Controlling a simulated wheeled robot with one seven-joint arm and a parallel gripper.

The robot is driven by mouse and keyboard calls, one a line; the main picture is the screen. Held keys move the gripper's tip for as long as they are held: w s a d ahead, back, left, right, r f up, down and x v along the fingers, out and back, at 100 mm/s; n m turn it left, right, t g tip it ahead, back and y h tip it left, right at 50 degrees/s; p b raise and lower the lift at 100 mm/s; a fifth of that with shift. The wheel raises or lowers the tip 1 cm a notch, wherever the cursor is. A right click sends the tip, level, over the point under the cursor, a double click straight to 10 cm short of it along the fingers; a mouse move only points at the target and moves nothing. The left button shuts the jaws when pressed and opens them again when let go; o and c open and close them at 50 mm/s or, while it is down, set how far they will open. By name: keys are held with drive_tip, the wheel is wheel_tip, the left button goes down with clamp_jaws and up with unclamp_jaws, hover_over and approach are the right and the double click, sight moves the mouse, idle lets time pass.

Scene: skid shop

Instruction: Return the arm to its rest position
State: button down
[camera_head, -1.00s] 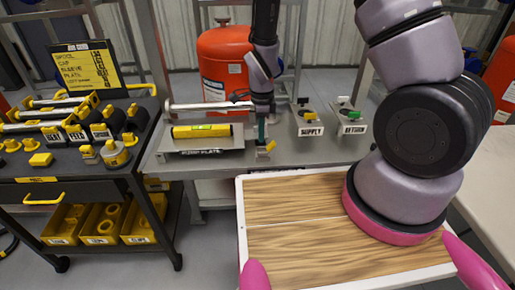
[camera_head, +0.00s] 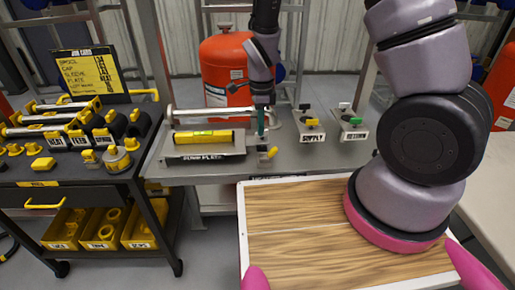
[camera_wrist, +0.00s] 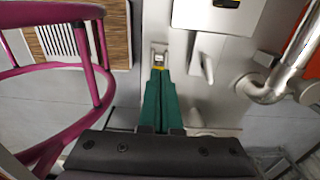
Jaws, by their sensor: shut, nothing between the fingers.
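My gripper (camera_head: 261,132) hangs from my arm over the grey bench, near the bench's front edge. Its green fingers show pressed together in the wrist view (camera_wrist: 158,105), with nothing between them. The fingertips are close to a small yellow-topped fitting (camera_head: 271,152) at the bench edge; I cannot tell whether they touch it. My upper arm links fill the right of the head view.
The bench holds a plate with a yellow level (camera_head: 204,136), a metal pipe (camera_head: 205,114), and the supply (camera_head: 309,124) and return (camera_head: 350,123) valves. A red tank (camera_head: 227,65) stands behind. A tool cart (camera_head: 70,185) is left.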

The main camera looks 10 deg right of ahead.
drive_tip(key=d+r+n+t+y, duration=0.1)
drive_tip(key=d+r+n+t, duration=0.2)
drive_tip(key=r, duration=0.9)
drive_tip(key=d+r+n+y, duration=0.2)
drive_tip(key=d+r+n, duration=0.25)
drive_tip(key=r, duration=0.65)
drive_tip(key=s+d+r+n+t, duration=0.2)
drive_tip(key=s+d+r+n, duration=0.1)
drive_tip(key=s+r, duration=0.3)
drive_tip(key=s+d+r+n+t+h, duration=0.1)
drive_tip(key=s+d+r+n+t, duration=0.1)
drive_tip(key=s+d+r, duration=0.4)
drive_tip(key=shift+r+n, duration=0.85)
